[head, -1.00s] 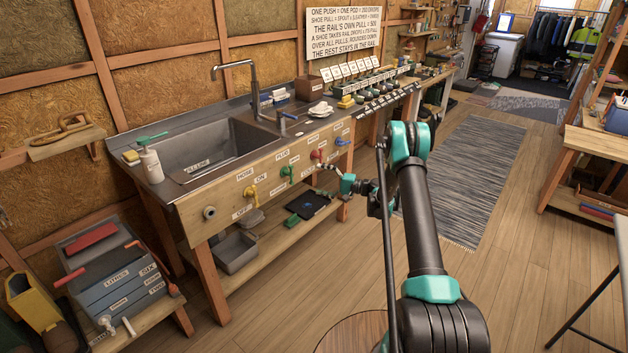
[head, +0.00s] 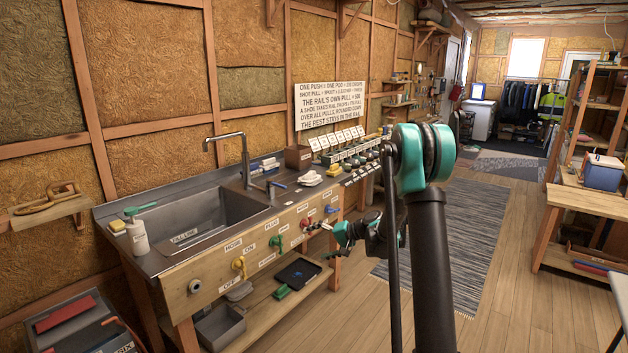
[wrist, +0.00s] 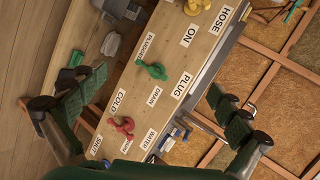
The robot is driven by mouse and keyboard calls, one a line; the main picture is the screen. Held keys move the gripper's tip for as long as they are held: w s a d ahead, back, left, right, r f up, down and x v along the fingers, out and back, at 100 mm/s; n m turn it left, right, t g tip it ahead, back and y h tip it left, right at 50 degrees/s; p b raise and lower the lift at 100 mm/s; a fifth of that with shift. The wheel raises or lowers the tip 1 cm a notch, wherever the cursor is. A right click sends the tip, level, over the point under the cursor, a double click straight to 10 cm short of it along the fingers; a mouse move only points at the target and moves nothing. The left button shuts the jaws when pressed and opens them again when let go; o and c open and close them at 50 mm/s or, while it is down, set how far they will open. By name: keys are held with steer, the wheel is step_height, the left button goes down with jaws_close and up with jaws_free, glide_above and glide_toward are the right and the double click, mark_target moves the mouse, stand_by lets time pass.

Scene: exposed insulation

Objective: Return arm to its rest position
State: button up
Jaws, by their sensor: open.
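My gripper (wrist: 155,108) is open and empty, its two dark green ridged fingers spread wide in the wrist view. In the head view my arm reaches forward, and my gripper (head: 322,227) is small and partly hard to make out in front of the sink's wooden front panel. Between the fingers, the wrist view shows a red handle (wrist: 122,126) and a green handle (wrist: 152,70) on the labelled panel (wrist: 165,95). No contact with either handle is visible. The red handle also shows in the head view (head: 304,223), close to my gripper.
The sink counter (head: 170,262) runs along the left wall, with a lower shelf (head: 262,312) holding a grey bin (head: 220,328) and a dark tray (head: 297,272). A wooden shelf unit (head: 570,200) stands at right. The floor and striped rug (head: 470,235) between are open.

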steer(key=s+d+h, duration=0.3)
steer(key=s+d, duration=0.3)
steer(key=s, duration=0.6)
steer(key=s+d+n+h, duration=0.1)
steer(key=s+d+h, duration=0.3)
steer(key=s, duration=0.9)
steer(key=s+d+f+n+h, duration=0.1)
steer(key=s+d+h, duration=0.3)
steer(key=s+d, duration=0.4)
steer(key=s, duration=0.5)
steer(key=shift+s+d, duration=0.15)
steer(key=shift+d, duration=0.2)
